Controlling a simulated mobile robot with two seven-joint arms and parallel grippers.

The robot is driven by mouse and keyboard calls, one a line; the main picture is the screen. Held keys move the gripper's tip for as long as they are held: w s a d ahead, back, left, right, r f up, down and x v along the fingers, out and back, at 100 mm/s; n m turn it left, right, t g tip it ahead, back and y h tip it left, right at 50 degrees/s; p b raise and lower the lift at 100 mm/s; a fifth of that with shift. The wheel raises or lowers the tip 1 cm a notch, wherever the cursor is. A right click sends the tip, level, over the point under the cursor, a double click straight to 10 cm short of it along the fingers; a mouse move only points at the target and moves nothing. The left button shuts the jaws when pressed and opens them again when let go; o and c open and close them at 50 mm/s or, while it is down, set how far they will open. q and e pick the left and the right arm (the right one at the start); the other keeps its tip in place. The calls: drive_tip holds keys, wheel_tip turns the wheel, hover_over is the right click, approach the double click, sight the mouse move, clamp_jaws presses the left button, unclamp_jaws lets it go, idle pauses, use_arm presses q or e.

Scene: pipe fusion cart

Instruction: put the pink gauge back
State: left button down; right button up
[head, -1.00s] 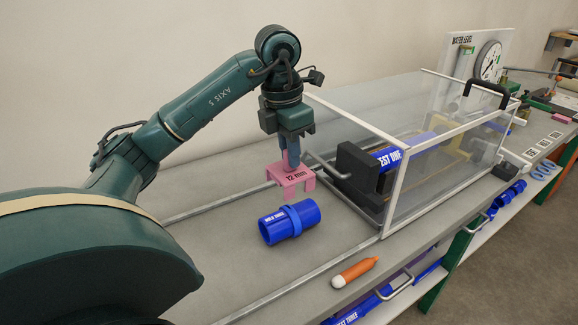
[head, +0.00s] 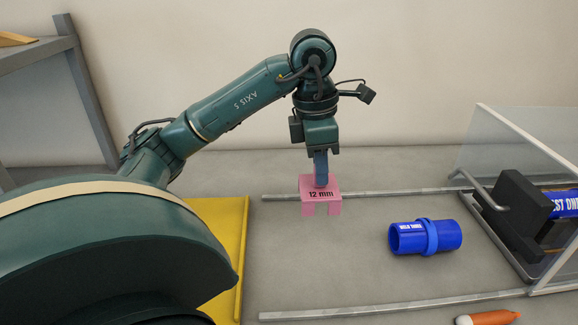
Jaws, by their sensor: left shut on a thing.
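The pink gauge (head: 320,192), marked "12 mm", hangs upright with its legs pointing down. My left gripper (head: 321,176) is shut on the top of the pink gauge. The gauge is in front of the back metal rail, near that rail's left end. I cannot tell for sure whether its legs touch the table. My right gripper is not in view.
A blue pipe coupling (head: 426,237) lies to the right between two metal rails (head: 390,306). A clear guard box (head: 520,150) with a black clamp (head: 512,212) stands at the right. An orange marker (head: 489,318) lies at the front. A yellow tray (head: 226,225) is at left, partly behind my arm.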

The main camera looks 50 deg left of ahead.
sight(317, 190)
use_arm(q)
wheel_tip(317, 190, down, 5)
drive_tip(key=shift+s+a+f+b, duration=0.1)
drive_tip(key=shift+s+b, duration=0.05)
drive_tip(key=shift+b, duration=0.3)
wheel_tip(317, 190, down, 5)
drive_tip(key=shift+r, duration=0.1)
drive_tip(key=shift+f+b, duration=0.3)
drive_tip(key=shift+b, duration=0.1)
drive_tip(key=c, duration=1.4)
unclamp_jaws()
drive_tip(key=shift+r, duration=0.1)
drive_tip(key=shift+r+p, duration=0.3)
drive_tip(key=shift+p, duration=0.1)
drive_tip(key=r, duration=0.4)
drive_tip(key=r+p, duration=0.1)
drive_tip(key=r, duration=0.2)
drive_tip(key=s+a+r, duration=0.1)
drive_tip(key=r, duration=0.3)
drive_tip(key=shift+r+p, duration=0.35)
